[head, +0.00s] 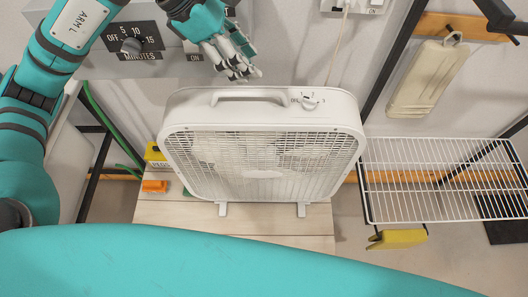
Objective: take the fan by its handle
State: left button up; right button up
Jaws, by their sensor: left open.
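A white box fan (262,147) stands upright on its two feet on a pale wooden surface, in the middle of the head view. Its handle (248,97) is a bar along the top edge, left of a small dial. My left gripper (243,72) is open and empty, above and behind the top of the fan, close to the handle but apart from it in the picture. My right gripper is not in view.
A wall panel with a timer knob (131,46) is behind the gripper. A white wire shelf (440,178) is right of the fan, with a beige hanging item (428,77) above. A yellow box (155,155) and an orange object (154,186) sit at the fan's left.

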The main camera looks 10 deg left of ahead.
pick_arm(q)
jog(key=w+a+y, duration=0.2)
jog(key=a, duration=0.2)
jog(key=p, duration=0.3)
send_near(264, 92)
jog(key=shift+t, duration=0.4)
jog(key=f, duration=0.2)
jog(key=d+f, duration=0.1)
jog(key=f, duration=0.1)
jog(key=shift+d+f, duration=0.25)
jog(key=shift+w+d+f, duration=0.15)
jog(key=shift+f, duration=0.3)
jog(key=shift+w+d+f, duration=0.1)
jog(key=shift+d+f, duration=0.05)
jog(key=shift+f, duration=0.1)
jog(key=p+x, duration=0.2)
jog(key=x, duration=0.1)
jog(key=shift+w+d+f, duration=0.15)
jog(key=shift+w+f, duration=0.1)
jog(key=shift+f, duration=0.05)
jog(key=shift+w+d+f, duration=0.1)
jog(key=shift+w+f, duration=0.05)
jog(key=shift+f, duration=0.25)
grip_shut()
